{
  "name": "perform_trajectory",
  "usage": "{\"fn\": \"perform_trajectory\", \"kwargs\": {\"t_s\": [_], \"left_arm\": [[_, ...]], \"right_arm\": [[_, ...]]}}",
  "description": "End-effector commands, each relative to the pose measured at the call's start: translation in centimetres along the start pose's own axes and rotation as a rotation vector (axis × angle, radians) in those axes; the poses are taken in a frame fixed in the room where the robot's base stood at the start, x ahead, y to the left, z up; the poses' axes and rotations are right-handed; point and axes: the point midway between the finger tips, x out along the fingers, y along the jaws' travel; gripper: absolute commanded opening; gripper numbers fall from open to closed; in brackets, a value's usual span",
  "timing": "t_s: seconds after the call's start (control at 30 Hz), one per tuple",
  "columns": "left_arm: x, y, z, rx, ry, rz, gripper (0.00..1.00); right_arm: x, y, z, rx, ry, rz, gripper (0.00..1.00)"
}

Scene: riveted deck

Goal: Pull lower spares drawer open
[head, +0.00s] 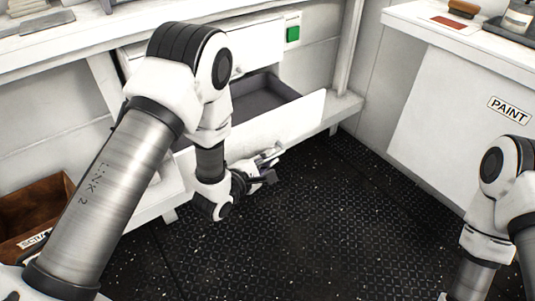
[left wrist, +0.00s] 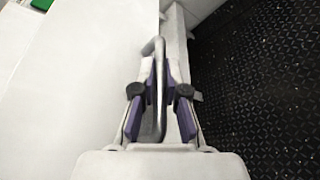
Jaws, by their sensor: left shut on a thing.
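The lower spares drawer (head: 290,117) is white-fronted with a dark grey inside, and in the head view it stands partly pulled out below the bench. Its inside looks empty where it shows; my left arm hides its left part. My left gripper (head: 268,169) is at the drawer's front, low over the floor. In the left wrist view its purple-sided fingers (left wrist: 159,95) are shut on the grey bar handle (left wrist: 160,65), which stands out from the white drawer front (left wrist: 185,118). My right arm is at the right edge of the head view; its gripper is out of frame.
An upper drawer (head: 243,55) with a green square (head: 293,34) beside it is above. A brown crate (head: 38,208) stands at lower left. A white cabinet labelled PAINT (head: 450,110) is at right. The dark floor (head: 330,215) between is clear.

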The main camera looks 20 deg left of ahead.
Motion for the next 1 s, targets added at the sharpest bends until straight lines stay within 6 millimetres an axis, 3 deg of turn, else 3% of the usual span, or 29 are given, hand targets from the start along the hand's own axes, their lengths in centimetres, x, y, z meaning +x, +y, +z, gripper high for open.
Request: {"fn": "perform_trajectory", "kwargs": {"t_s": [0.43, 0.5, 0.53, 0.83, 1.0], "left_arm": [[0.0, 0.1, 0.0, -0.001, 0.000, 0.004, 0.00], [0.0, 0.1, 0.0, -0.001, 0.000, 0.004, 0.33], [0.0, 0.1, 0.0, -0.001, 0.000, 0.004, 0.37], [-0.1, 0.1, 0.0, -0.001, 0.001, 0.003, 0.37], [-2.2, 0.1, -0.1, -0.003, 0.004, 0.001, 0.37]], "right_arm": [[-0.2, 0.0, 0.0, -0.001, 0.001, 0.000, 1.00], [-0.2, 0.0, 0.0, -0.001, 0.001, 0.000, 1.00], [-0.2, 0.0, 0.0, -0.001, 0.001, 0.000, 1.00], [-0.2, 0.0, 0.0, 0.000, 0.000, 0.000, 1.00], [-0.2, 0.0, 0.0, 0.000, 0.000, 0.000, 1.00]]}}
